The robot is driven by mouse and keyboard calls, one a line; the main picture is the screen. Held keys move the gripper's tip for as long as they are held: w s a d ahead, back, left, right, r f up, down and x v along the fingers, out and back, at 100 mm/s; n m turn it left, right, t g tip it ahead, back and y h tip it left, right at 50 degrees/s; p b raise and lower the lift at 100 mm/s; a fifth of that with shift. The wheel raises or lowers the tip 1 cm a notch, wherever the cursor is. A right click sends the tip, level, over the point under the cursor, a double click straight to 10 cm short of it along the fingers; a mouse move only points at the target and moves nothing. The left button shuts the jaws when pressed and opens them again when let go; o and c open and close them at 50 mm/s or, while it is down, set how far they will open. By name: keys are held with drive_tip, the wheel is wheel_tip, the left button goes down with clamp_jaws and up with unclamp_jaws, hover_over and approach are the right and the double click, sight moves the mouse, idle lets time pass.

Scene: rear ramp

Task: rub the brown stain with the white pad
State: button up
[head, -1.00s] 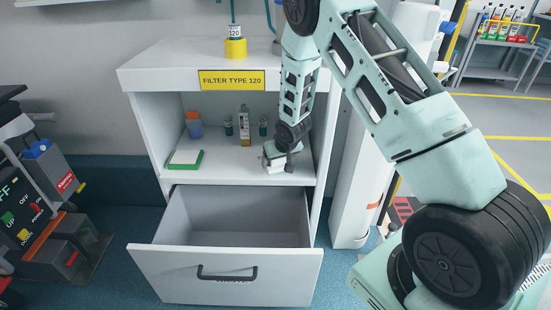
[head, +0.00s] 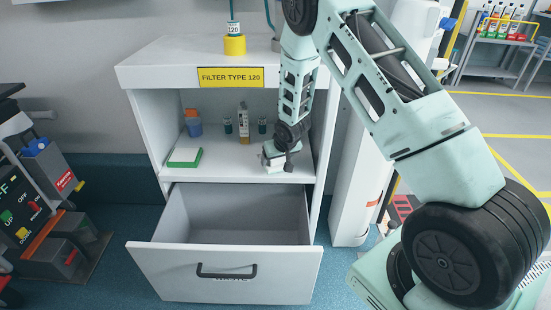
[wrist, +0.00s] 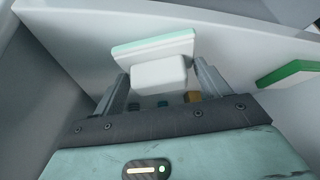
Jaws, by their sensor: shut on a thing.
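My gripper (head: 275,156) is at the right end of the cabinet's open shelf. In the wrist view its two fingers (wrist: 160,82) are shut on the white pad (wrist: 158,74), a white block with a wider, pale green-edged plate on its far side. The white pad also shows low over the shelf in the head view (head: 274,167); I cannot tell whether it touches the shelf. I see no brown stain in either view; my arm, gripper and pad hide part of the shelf's right side.
A green-edged pad (head: 185,157) lies at the shelf's left. An orange-capped blue bottle (head: 193,123), a tall bottle (head: 244,122) and small dark bottles stand at the back. The shelf's middle front is clear. An open drawer (head: 225,274) juts out below.

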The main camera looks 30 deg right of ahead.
drive_tip(key=shift+f+b, duration=0.35)
drive_tip(key=shift+f, duration=0.25)
drive_tip(key=shift+w, duration=0.1)
